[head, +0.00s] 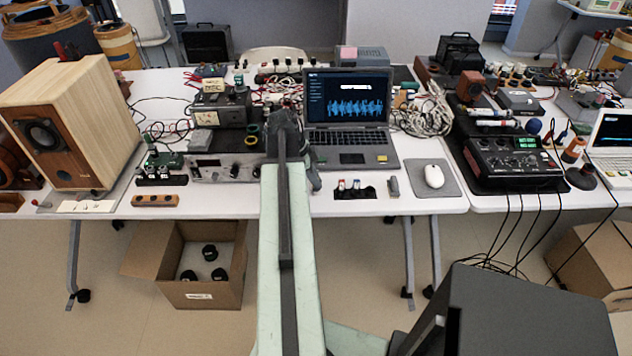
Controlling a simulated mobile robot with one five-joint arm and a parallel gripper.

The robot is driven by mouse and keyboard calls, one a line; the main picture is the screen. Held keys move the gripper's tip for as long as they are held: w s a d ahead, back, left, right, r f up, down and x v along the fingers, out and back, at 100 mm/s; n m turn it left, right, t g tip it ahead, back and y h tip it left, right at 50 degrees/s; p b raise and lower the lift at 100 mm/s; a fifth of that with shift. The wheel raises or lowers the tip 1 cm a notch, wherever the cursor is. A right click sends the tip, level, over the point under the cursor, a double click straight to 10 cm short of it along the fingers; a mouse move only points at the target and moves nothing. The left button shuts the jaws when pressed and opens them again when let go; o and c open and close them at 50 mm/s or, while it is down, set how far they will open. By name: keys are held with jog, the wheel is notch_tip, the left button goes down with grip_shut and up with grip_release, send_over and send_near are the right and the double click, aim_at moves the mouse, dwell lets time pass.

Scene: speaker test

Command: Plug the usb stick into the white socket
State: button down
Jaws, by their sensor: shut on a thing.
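My arm reaches from the bottom of the head view over the front edge of the table. Only part of my gripper (314,178) shows, dark, just right of the arm and left of the laptop's front corner. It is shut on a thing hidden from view. Small sticks with red and pale ends stand in a black holder (355,191) to its right. A small grey piece (393,186) is beside that holder. I cannot tell whether any of these is the usb stick of the task. I cannot make out the white socket.
An open laptop (350,154) stands behind my gripper, with a white mouse (434,176) on a grey mat to the right. Electronic boxes (222,168) and a wooden speaker (75,120) crowd the left. An open cardboard box (200,290) is on the floor.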

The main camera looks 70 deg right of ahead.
jog(key=c, duration=1)
grip_release()
jog(key=shift+w, duration=0.1)
notch_tip(320, 180, up, 5)
jog(key=p, duration=0.5)
jog(key=shift+r, duration=0.1)
